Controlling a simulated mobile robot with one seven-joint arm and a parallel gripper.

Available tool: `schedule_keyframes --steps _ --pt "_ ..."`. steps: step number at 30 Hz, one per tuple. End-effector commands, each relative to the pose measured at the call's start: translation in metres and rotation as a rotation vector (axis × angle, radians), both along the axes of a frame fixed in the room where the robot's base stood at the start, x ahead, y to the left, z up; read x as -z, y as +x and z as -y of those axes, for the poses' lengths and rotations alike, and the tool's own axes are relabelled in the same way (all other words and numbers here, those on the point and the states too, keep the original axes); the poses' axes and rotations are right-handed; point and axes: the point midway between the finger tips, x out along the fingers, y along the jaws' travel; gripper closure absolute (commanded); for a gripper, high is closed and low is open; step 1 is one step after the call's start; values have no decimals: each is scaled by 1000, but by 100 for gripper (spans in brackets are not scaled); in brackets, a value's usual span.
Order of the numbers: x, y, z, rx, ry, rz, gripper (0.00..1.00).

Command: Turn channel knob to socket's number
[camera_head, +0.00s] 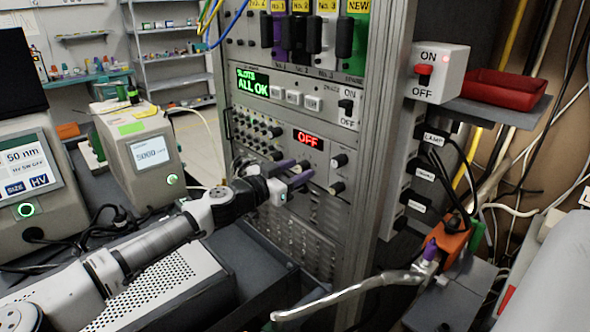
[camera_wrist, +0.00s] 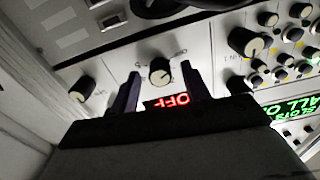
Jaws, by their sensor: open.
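My gripper (camera_head: 303,172), with purple fingers, is at the front of the instrument rack, just below the red OFF display (camera_head: 308,139). In the wrist view the fingers (camera_wrist: 160,80) are open, one on each side of a black knob with a pale face (camera_wrist: 160,70); contact cannot be told. The label by this knob is too blurred to read. Other knobs are a black one (camera_head: 339,160) at the right of the display and one below it (camera_head: 337,188). Numbered labels No. 1, No. 2, No. 3 and NEW (camera_head: 357,7) mark the slots at the top.
A green ALL OK display (camera_head: 253,81) and a row of white switches sit above. Labelled sockets (camera_head: 424,173) line the rack's right side. An ON/OFF box (camera_head: 440,72) and red tray (camera_head: 503,88) are at right.

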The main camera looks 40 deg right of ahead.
Motion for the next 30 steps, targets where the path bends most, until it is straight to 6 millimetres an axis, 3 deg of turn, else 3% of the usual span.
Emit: schedule_keyframes --steps 5,15,30 --pt "0 0 0 0 0 0 53" --pt "0 0 0 0 0 0 98" --pt "0 0 0 1 12 139 98"
